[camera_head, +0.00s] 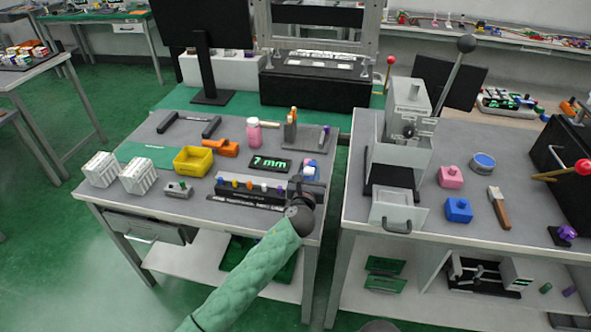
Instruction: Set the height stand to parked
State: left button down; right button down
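I cannot tell for sure which fixture is the height stand. A small upright stand (290,132) with an orange-topped post is at the back right of the left bench, beside a grey plate. In front of it a black display (269,164) reads "7 mm" in green. A black fixture (247,198) with a row of coloured knobs is at the bench's front edge. My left gripper (302,188), on the green-sleeved arm, is over the right end of this fixture. Its fingers are small and dark, so contact and opening are unclear. My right gripper is out of view.
The left bench also holds a yellow bin (193,161), white blocks (138,177), an orange part (222,148) and a pink bottle (253,134). A gap separates it from the right bench, with a grey lever machine (400,150), pink and blue blocks and a red-knobbed lever (562,172).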

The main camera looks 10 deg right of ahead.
pick_arm(q)
jog(key=shift+s+d, duration=0.1)
jog(key=shift+d, duration=0.1)
jog(key=c, duration=1.5)
grip_release()
jog(key=o, duration=0.3)
jog(key=shift+d, duration=0.1)
jog(key=shift+o, duration=0.2)
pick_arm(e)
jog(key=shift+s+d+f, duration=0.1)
pick_arm(q)
jog(key=shift+s+a+f, duration=0.1)
jog(key=shift+s+a, duration=0.1)
jog(key=shift+s, duration=0.2)
jog(key=b+v, duration=0.1)
jog(key=v, duration=0.6)
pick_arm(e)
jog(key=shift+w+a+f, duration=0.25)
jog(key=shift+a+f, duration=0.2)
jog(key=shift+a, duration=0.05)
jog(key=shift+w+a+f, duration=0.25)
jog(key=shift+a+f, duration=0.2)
pick_arm(q)
jog(key=shift+d, duration=0.1)
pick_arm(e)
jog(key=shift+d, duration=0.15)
